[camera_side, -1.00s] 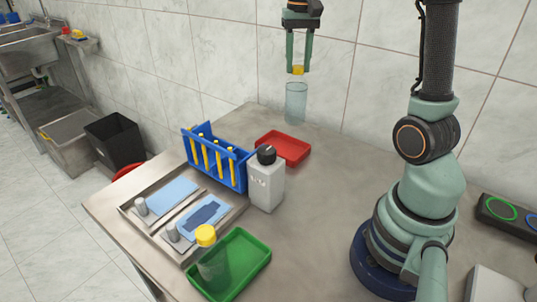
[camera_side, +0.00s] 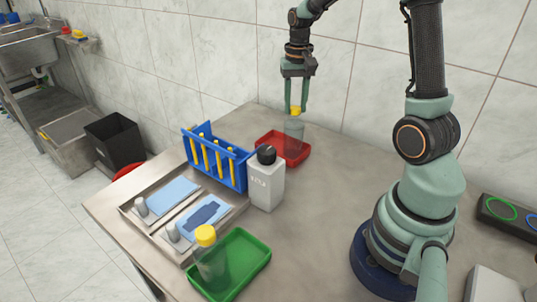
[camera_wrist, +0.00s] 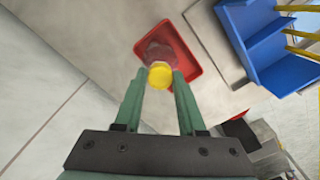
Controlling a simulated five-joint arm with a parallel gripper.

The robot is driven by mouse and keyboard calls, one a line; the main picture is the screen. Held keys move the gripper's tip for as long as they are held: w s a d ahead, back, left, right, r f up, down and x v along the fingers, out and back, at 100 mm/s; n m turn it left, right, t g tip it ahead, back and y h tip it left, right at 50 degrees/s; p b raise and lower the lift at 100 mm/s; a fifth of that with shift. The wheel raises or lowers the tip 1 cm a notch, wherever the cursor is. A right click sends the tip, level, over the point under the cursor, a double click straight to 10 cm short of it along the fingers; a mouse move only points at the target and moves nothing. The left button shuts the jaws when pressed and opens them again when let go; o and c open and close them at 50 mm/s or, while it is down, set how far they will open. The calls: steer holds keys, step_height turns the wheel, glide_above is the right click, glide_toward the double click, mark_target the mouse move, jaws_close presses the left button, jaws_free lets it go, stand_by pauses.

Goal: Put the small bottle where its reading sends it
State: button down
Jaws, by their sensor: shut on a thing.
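My gripper (camera_side: 296,106) is shut on the yellow cap of a small clear bottle (camera_side: 293,131), which hangs upright below the fingers. The bottle is over the red tray (camera_side: 270,138) at the back of the table; I cannot tell if its base touches the tray floor. In the wrist view the yellow cap (camera_wrist: 159,75) is between the fingertips, with the red tray (camera_wrist: 190,58) beneath. A second clear bottle with a yellow cap (camera_side: 206,235) stands in the green tray (camera_side: 252,262) at the front. No reading is legible.
A white bottle with a black cap (camera_side: 267,182) stands just in front of the red tray. A dark panel with lit rings (camera_side: 508,216) is at right.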

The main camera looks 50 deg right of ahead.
steer(key=shift+f, duration=0.1)
steer(key=c, duration=0.5)
jaws_free()
step_height(320, 180, up, 11)
steer(key=s+a+n+t, duration=0.2)
steer(key=s+a+n, duration=0.1)
steer(key=a, duration=0.5)
steer(key=s+a+n+t, duration=0.3)
steer(key=a+n, duration=0.3)
steer(key=a, duration=0.3)
steer(key=shift+s+a+f+t, duration=0.3)
steer(key=shift+s+f, duration=0.1)
steer(key=shift+s, duration=0.35)
